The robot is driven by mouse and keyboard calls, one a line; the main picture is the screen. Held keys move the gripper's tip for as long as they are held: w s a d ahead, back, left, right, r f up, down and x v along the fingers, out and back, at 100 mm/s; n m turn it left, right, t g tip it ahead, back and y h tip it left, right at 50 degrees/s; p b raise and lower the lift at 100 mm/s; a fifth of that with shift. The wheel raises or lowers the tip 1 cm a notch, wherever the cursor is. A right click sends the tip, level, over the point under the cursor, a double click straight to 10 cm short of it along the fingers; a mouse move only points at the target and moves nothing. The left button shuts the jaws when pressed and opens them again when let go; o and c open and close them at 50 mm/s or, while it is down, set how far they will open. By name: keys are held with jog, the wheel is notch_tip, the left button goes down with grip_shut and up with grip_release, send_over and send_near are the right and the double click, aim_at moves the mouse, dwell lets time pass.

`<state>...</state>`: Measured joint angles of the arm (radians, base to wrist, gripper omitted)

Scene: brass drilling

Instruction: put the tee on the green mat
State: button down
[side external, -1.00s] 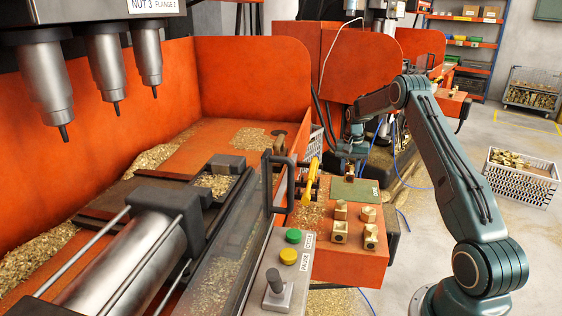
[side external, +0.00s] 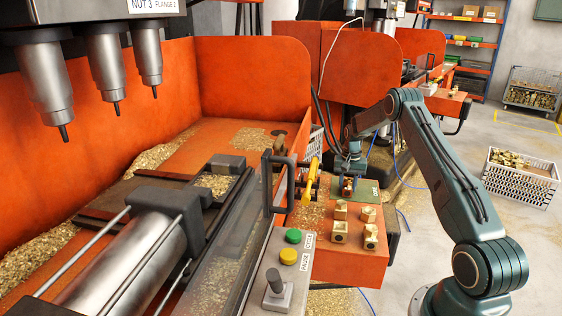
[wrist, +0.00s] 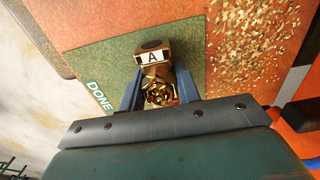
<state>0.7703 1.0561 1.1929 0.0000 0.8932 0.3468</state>
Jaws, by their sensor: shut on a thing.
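My gripper (side external: 347,186) is low over the green mat (side external: 371,189) at the far end of the orange shelf. In the wrist view its two blue fingers (wrist: 159,88) are shut on the brass tee (wrist: 154,66), which bears a white label with a black A. The green mat (wrist: 108,62), marked DONE, lies below the tee in that view. The tee is within the mat's outline; I cannot tell whether it touches the mat. In the side view the tee is small and mostly hidden by my gripper.
Several brass fittings (side external: 340,231) stand on the orange shelf (side external: 340,262), nearer the camera than the mat. A yellow-handled tool (side external: 311,180) is left of the mat, beside a dark handle (side external: 278,180). Brass chips are scattered on the shelf (wrist: 245,35).

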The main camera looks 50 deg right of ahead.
aim_at(348, 180)
dwell(0.3)
jog(key=c, duration=1)
grip_release()
jog(key=shift+f, duration=0.15)
jog(key=shift+r, duration=0.2)
notch_tip(348, 180, up, 12)
